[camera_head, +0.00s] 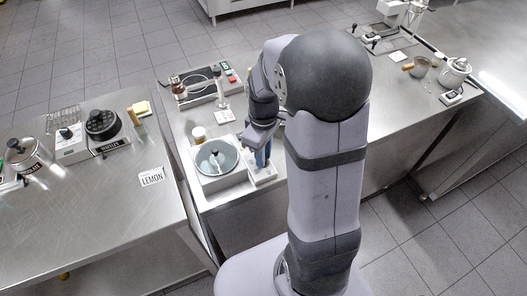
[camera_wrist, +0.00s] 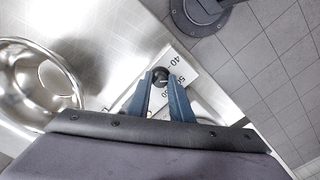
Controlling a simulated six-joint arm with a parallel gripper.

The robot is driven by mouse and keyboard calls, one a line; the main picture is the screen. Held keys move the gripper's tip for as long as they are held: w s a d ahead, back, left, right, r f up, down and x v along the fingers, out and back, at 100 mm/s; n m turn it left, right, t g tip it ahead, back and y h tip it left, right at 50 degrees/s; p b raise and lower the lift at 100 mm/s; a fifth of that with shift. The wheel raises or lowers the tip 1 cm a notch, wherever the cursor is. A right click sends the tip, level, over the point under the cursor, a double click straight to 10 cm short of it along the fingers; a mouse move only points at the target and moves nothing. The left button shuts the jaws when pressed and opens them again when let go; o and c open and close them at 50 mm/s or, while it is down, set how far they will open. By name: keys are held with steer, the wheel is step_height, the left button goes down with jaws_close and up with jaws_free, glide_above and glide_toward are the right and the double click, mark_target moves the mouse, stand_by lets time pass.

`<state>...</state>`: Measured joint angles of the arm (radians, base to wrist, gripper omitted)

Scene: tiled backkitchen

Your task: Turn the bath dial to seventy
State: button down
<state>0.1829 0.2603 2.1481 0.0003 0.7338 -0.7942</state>
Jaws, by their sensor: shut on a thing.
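The bath (camera_head: 205,183) is a round metal basin in a pale housing on the steel table; its basin (camera_wrist: 62,62) also shows at the left of the wrist view. Beside it is a pale dial plate (camera_wrist: 188,68) with printed numbers; 40 and 50 are readable, with a partly covered number beside them. The dark round dial knob (camera_wrist: 160,74) is between the fingertips of my gripper (camera_wrist: 161,82). My gripper is shut on the knob from above. In the head view my blue-fingered gripper (camera_head: 263,158) is over the plate, and the knob is hidden there. The pointer's reading cannot be told.
A small jar (camera_head: 198,133) stands behind the bath. A panel with red and green buttons (camera_head: 229,75) is further back.

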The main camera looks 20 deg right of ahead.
steer(key=m+p, duration=0.2)
steer(key=m, duration=0.5)
steer(key=shift+r, duration=0.1)
steer(key=m+p, duration=0.1)
steer(key=m, duration=0.5)
steer(key=shift+w+m, duration=0.1)
steer(key=shift+m, duration=0.3)
steer(key=m+p, duration=0.1)
steer(key=m, duration=0.6)
steer(key=shift+p, duration=0.3)
steer(key=m, duration=0.6)
steer(key=shift+p, duration=0.4)
steer(key=shift+m, duration=0.4)
steer(key=c, duration=1.6)
jaws_free()
